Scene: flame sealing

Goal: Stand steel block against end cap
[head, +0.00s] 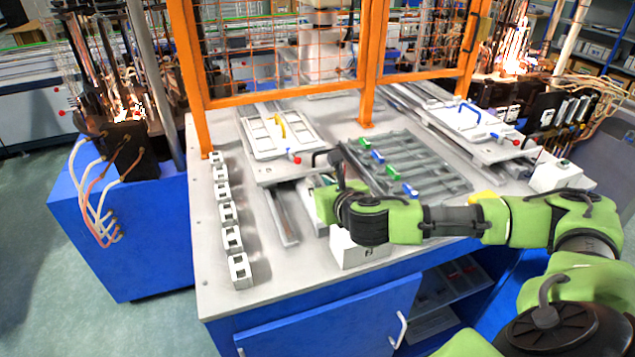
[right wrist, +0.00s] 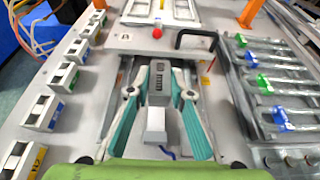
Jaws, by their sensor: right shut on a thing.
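My right gripper (right wrist: 158,98) reaches low over the table, with its teal fingers on either side of a pale grey block (right wrist: 155,122), and is shut on it. In the head view my own wrist hides most of this gripper and the held block. Which part is the end cap is not clear. Small green clips (head: 363,143) and blue clips (head: 377,157) sit on bars of the grey slotted rack (head: 455,186); they also show on the right in the right wrist view. My left gripper is not in view.
Several white slotted blocks (head: 229,212) stand along the table's left edge. A white plate fixture (head: 262,150) with a red-knobbed clamp lies behind my gripper. A white box (head: 356,253) stands at the front edge. Orange fence posts (head: 368,70) rise at the back.

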